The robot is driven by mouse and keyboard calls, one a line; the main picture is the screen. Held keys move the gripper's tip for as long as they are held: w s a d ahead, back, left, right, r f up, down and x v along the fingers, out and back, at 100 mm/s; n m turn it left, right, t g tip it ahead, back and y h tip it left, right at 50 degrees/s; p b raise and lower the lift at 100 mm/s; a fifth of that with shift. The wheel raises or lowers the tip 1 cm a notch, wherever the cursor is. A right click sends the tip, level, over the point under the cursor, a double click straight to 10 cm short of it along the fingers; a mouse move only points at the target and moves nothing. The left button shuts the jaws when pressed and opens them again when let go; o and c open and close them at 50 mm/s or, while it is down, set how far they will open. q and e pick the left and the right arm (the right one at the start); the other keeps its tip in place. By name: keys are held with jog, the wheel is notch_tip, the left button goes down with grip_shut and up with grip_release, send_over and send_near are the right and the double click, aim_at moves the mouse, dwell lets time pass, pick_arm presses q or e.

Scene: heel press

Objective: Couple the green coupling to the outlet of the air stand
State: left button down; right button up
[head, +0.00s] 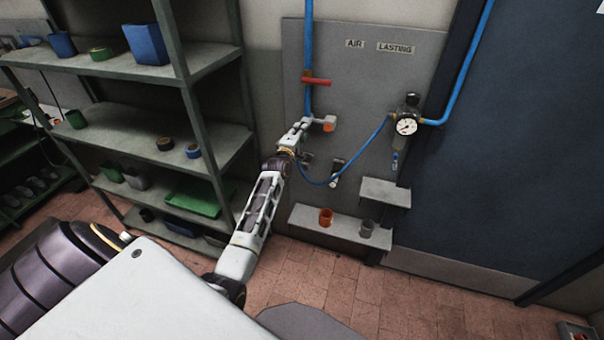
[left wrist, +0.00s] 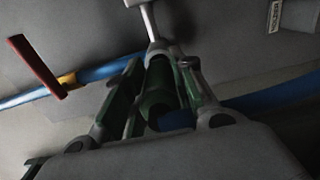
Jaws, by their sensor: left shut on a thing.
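My left gripper (head: 304,127) is at the grey air panel, just below the red valve handle. In the left wrist view, its fingers (left wrist: 160,75) are shut around the green coupling (left wrist: 158,92). A piece of blue hose (left wrist: 178,119) shows at the coupling's near end. A pale metal stem (left wrist: 150,20), seemingly the outlet, lines up with the coupling's far end. They look very close or touching; I cannot tell whether they are joined. In the head view the coupling is hidden by the gripper. My right gripper is not in view.
The red handle (head: 316,81) sits on a blue pipe (head: 309,45). An orange-ended fitting (head: 328,124) is right of the gripper. A blue hose (head: 358,153) loops to the gauge (head: 405,126). A low shelf (head: 340,231) holds orange and grey cups. Metal shelving (head: 170,75) stands left.

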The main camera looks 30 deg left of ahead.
pick_arm(q)
jog(key=shift+b+x, duration=0.4)
jog(key=shift+x, duration=0.6)
dwell(0.7)
jog(key=c, duration=1.1)
grip_release()
jog(key=shift+w, duration=0.1)
jog(key=shift+s, duration=0.2)
jog(key=v, duration=1.1)
jog(key=shift+s, duration=0.4)
